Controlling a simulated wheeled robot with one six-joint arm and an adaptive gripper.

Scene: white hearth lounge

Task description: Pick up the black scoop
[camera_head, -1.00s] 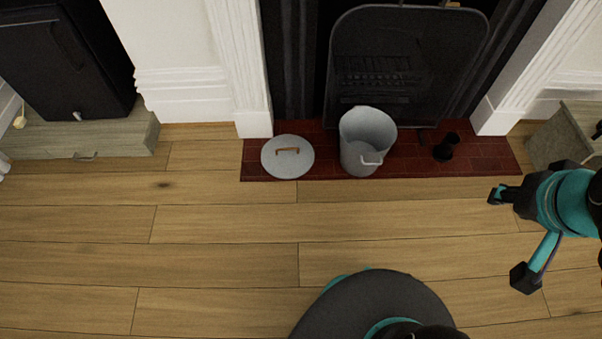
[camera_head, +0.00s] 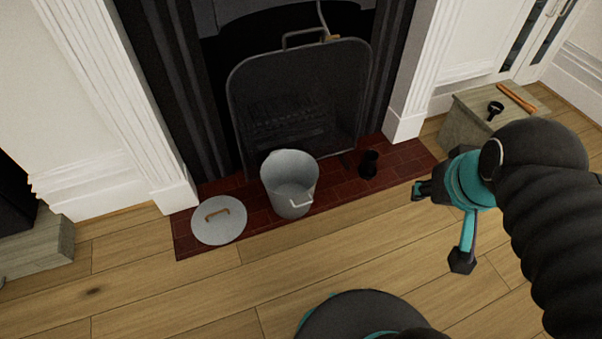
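A small black object (camera_head: 369,165) stands on the red tiled hearth (camera_head: 230,247), right of the grey bucket. It may be the black scoop, but its shape is too small to tell. Another small black object with a short handle (camera_head: 495,109) lies on a grey-green box at the right; I cannot tell what it is. My gripper (camera_head: 443,227) is at the right, over the wooden floor, with its two teal and black fingers spread wide and nothing between them. It is apart from both black objects.
The grey metal bucket (camera_head: 290,182) and a round grey lid (camera_head: 219,220) sit on the hearth before a black fire screen (camera_head: 300,100). The grey-green box (camera_head: 463,128) also bears a brown stick (camera_head: 516,97).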

